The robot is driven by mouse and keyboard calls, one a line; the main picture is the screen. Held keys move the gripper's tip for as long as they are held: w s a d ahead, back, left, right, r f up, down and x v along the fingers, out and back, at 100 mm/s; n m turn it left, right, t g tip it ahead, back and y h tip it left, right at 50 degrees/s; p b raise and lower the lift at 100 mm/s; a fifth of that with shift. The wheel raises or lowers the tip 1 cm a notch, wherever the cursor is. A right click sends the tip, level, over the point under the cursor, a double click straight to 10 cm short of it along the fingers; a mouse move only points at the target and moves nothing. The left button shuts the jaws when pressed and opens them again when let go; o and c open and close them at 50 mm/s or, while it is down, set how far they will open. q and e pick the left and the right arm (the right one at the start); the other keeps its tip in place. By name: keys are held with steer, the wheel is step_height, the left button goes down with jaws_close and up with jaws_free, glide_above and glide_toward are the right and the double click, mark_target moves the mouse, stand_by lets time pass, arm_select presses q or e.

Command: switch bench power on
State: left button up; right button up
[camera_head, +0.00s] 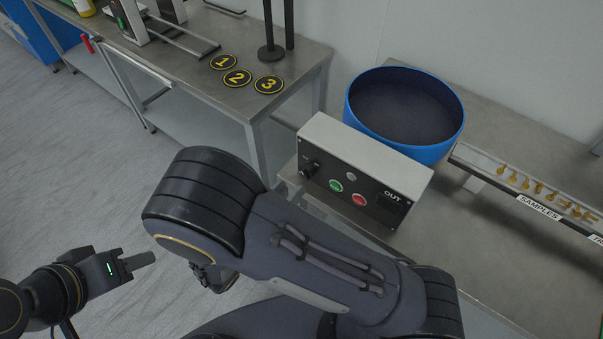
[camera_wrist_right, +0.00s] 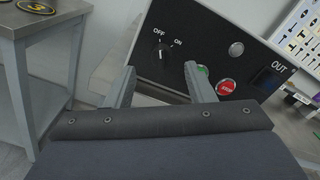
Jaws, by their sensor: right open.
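The control box (camera_head: 372,150) stands on the bench with its black front panel facing me. A rotary knob (camera_head: 308,168), a grey unlit-looking lamp (camera_head: 350,177), a green button (camera_head: 336,185) and a red button (camera_head: 359,199) show on it. In the right wrist view the knob (camera_wrist_right: 165,50) has OFF and ON labels; its exact setting is too small to tell. My right gripper (camera_wrist_right: 160,69) is open and empty, its fingertips just below the knob and over the green button's edge (camera_wrist_right: 203,70). My left gripper (camera_head: 140,262) is at lower left, away from the box.
A blue round bin (camera_head: 405,112) stands behind the box. A SAMPLES rack (camera_head: 530,203) with several yellow pieces is at right. A second table (camera_head: 225,92) with numbered discs (camera_head: 237,77) is at upper left. My right arm crosses the foreground; floor at left is clear.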

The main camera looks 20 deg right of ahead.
mark_target(303, 174)
steer(key=x, duration=0.5)
steer(key=shift+d+p, duration=0.1)
steer(key=shift+p, duration=0.3)
steer(key=c, duration=1)
